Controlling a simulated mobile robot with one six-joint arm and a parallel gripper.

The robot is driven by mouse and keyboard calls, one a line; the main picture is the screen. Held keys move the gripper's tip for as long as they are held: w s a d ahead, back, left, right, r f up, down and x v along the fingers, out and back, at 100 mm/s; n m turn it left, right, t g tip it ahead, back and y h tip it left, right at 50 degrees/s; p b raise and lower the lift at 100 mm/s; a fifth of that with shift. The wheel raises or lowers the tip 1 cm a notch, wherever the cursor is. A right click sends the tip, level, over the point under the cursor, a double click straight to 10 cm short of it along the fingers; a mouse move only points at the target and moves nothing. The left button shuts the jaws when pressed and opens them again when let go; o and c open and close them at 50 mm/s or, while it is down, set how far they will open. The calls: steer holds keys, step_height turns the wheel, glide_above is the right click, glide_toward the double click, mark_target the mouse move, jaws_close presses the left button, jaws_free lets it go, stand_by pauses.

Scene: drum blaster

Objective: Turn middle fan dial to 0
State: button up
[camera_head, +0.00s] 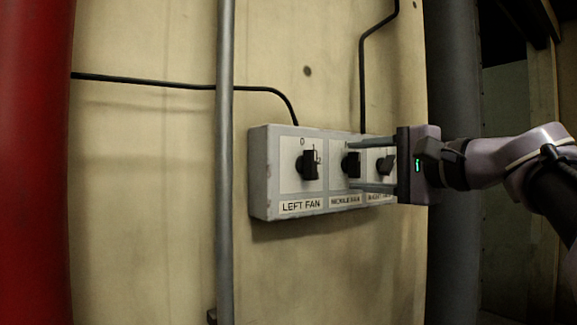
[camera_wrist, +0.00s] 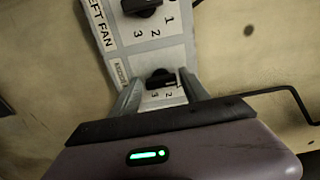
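The middle fan dial (camera_head: 351,164) is a black knob on a grey control box (camera_head: 259,172) on the wall. It also shows in the wrist view (camera_wrist: 161,78). My gripper (camera_head: 352,166) reaches in from the right, with one finger above the dial and one below it. In the wrist view the fingers (camera_wrist: 160,92) stand apart on either side of the dial, and I see no clear contact.
The left fan dial (camera_head: 308,164) is left of the middle one, and the right fan dial (camera_head: 385,165) sits partly behind my gripper. A grey vertical pipe (camera_head: 225,160) stands left of the box. Black cables (camera_head: 362,80) run above it. A red column (camera_head: 35,160) is far left.

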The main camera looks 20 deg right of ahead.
steer(key=shift+o, duration=0.7)
steer(key=b+v, duration=0.1)
steer(key=v, duration=1.6)
steer(key=shift+s, duration=0.2)
steer(key=shift+r, duration=0.1)
